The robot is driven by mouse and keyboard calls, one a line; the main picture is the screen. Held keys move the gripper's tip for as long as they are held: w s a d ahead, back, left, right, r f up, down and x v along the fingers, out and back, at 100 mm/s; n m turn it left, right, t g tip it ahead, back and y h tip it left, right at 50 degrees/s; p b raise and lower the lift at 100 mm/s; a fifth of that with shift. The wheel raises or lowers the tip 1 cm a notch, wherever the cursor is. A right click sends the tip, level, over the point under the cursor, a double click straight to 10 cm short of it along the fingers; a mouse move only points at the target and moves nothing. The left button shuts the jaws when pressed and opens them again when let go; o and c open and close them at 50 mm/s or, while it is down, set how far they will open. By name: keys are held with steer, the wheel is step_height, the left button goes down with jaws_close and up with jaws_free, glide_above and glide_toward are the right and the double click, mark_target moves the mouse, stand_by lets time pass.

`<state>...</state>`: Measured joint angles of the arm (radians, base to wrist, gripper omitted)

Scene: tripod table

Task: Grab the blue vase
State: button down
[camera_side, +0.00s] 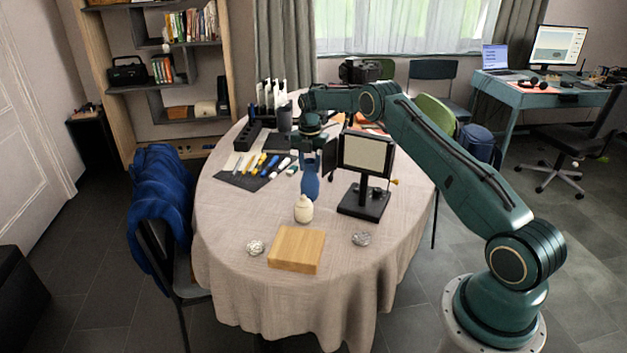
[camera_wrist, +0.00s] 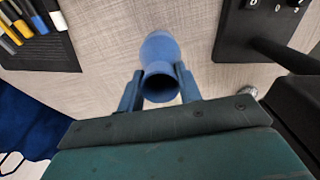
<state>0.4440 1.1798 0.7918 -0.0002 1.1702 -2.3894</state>
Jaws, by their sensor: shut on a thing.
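The blue vase (camera_side: 310,186) stands upright over the middle of the table, behind the cream vase in the side view. In the wrist view the blue vase (camera_wrist: 160,52) shows its round open mouth toward the camera. My gripper (camera_side: 311,156) is at the vase's upper part from above. In the wrist view my gripper (camera_wrist: 160,88) has one finger on each side of the vase's neck, shut on it. I cannot tell whether the vase's base touches the cloth.
A black stand with a screen (camera_side: 366,160) is close on the right. A cream vase (camera_side: 303,209), a wooden block (camera_side: 297,249) and two crumpled silvery balls are in front. Markers on a dark mat (camera_side: 247,177) lie to the left. The table's (camera_side: 222,232) front left is clear.

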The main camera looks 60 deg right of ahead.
steer(key=shift+r, duration=0.15)
step_height(320, 180, up, 10)
stand_by(0.5)
stand_by(0.5)
